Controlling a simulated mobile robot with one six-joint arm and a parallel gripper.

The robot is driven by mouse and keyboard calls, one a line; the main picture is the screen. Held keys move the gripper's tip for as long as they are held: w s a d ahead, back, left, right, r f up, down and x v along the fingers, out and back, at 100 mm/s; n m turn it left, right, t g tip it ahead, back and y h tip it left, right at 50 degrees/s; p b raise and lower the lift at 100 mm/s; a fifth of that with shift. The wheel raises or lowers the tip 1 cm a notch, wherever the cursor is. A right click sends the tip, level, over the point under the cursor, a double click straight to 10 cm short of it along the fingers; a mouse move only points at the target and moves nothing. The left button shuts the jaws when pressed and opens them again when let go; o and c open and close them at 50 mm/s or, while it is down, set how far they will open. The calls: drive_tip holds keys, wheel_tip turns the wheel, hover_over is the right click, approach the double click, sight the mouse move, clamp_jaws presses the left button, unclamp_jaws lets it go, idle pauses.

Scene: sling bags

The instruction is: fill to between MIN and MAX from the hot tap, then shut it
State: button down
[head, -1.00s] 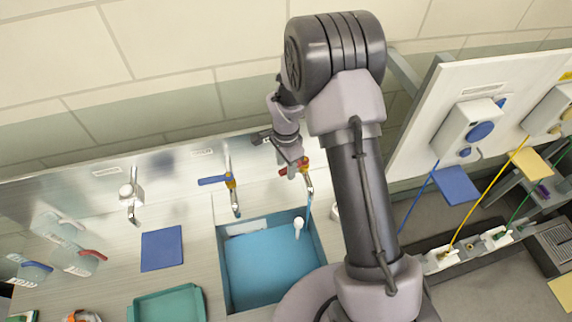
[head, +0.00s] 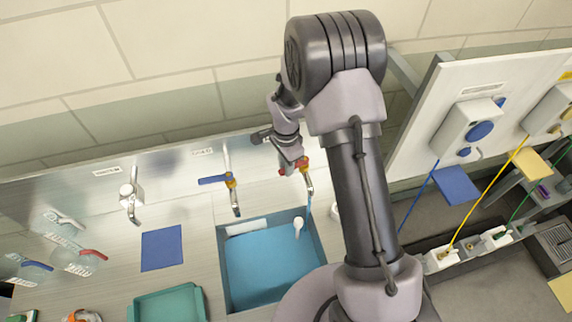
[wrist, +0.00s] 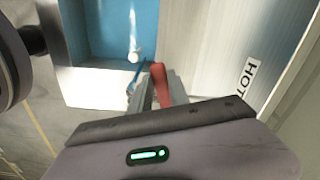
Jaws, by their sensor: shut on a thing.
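The hot tap, with a red handle (head: 303,162) and a metal spout (head: 309,184), stands behind the back right of the basin. My gripper (head: 293,168) is shut on the red handle, which also shows between my fingers in the wrist view (wrist: 160,84). A thin blue stream (head: 308,206) runs down below the spout. The blue-walled basin (head: 222,262) shows a flat blue surface inside. I cannot read any MIN or MAX marks or tell the level. A white knobbed piece (head: 298,228) is near its back right corner. The wrist view shows a HOT label (wrist: 246,76).
A blue mat (head: 162,248), a green tray (head: 168,303) and several clear jugs (head: 80,262) are on the left counter. A white panel (head: 440,120) rises at the right.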

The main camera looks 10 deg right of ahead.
idle(0.8)
drive_tip(key=shift+w+f+m+b, duration=0.3)
drive_tip(key=shift+b, duration=0.5)
drive_tip(key=m+b, duration=0.1)
drive_tip(key=b, duration=0.1)
drive_tip(key=w+m+b, duration=0.1)
drive_tip(key=m, duration=0.1)
drive_tip(key=shift+w+a+r+b, duration=0.15)
drive_tip(key=shift+w+r+b, duration=0.1)
drive_tip(key=shift+w+b, duration=0.1)
drive_tip(key=c, duration=1.2)
unclamp_jaws()
drive_tip(key=shift+c, duration=0.2)
drive_tip(key=shift+r, duration=0.1)
wheel_tip(320, 180, up, 17)
drive_tip(key=p, duration=0.1)
drive_tip(key=shift+r, duration=0.2)
